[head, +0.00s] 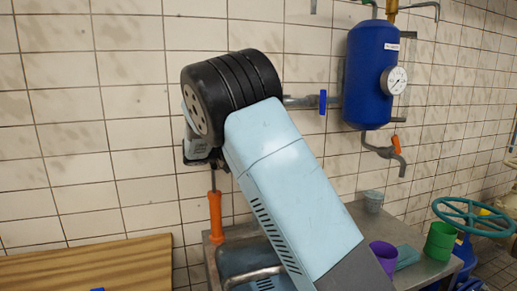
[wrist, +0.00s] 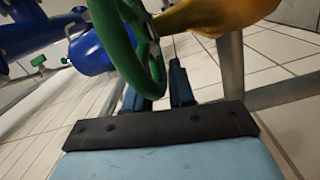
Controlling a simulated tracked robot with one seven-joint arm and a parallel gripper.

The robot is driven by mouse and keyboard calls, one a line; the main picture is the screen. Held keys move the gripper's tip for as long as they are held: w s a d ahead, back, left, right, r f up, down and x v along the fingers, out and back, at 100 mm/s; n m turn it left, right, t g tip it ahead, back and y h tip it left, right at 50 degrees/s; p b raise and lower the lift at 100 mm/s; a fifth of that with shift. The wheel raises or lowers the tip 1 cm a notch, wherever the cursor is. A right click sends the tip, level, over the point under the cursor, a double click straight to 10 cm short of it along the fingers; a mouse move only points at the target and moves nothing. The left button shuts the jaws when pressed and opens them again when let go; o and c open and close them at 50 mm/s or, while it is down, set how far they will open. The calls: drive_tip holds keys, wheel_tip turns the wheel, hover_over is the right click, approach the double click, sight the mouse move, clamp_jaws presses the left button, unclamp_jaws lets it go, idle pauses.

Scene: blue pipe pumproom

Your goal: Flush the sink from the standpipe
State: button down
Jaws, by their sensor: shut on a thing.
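In the wrist view, the two dark blue fingers of my gripper (wrist: 162,95) straddle the near rim of a green handwheel (wrist: 110,40). They look shut on that rim, though the contact is partly hidden. A yellow part (wrist: 220,14) is just behind the wheel. In the head view, the metal sink (head: 240,262) is low in the middle, partly covered by my pale blue arm. An orange upright handle (head: 215,217) on a thin rod stands at its left rear. My fingers cannot be made out there. Which pipe is the standpipe is unclear.
A blue vessel (head: 369,75) with a gauge (head: 397,80) hangs on the wall, an orange-handled tap (head: 383,150) below. A green-blue handwheel (head: 470,217) stands at right. A wooden surface (head: 90,268) is at left.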

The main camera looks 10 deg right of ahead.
drive_tip(key=shift+f, duration=0.3)
drive_tip(key=c, duration=1.1)
unclamp_jaws()
drive_tip(key=shift+w, duration=0.1)
drive_tip(key=shift+r, duration=0.1)
drive_tip(key=shift+r, duration=0.15)
